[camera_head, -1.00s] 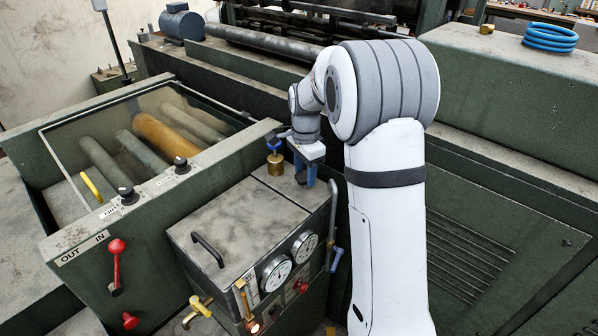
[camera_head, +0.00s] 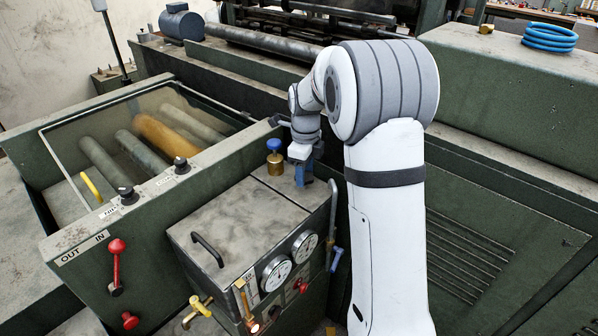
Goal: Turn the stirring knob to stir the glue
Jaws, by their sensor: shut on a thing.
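The stirring knob is on the small back lid of the grey glue tank (camera_head: 225,225), and my fingers hide most or all of it. My gripper (camera_head: 303,178) points down over that lid, with its blue fingers shut around the knob. A brass fitting with a blue cap (camera_head: 274,146) stands upright just left of my gripper, apart from the fingers. The glue inside the tank is hidden by the closed lids.
A black lid handle (camera_head: 207,249) and two gauges (camera_head: 276,273) are on the tank. At left, a roller trough (camera_head: 62,235) carries two black knobs (camera_head: 128,195) and a red lever (camera_head: 117,262). A grey pipe (camera_head: 332,215) runs right of the tank.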

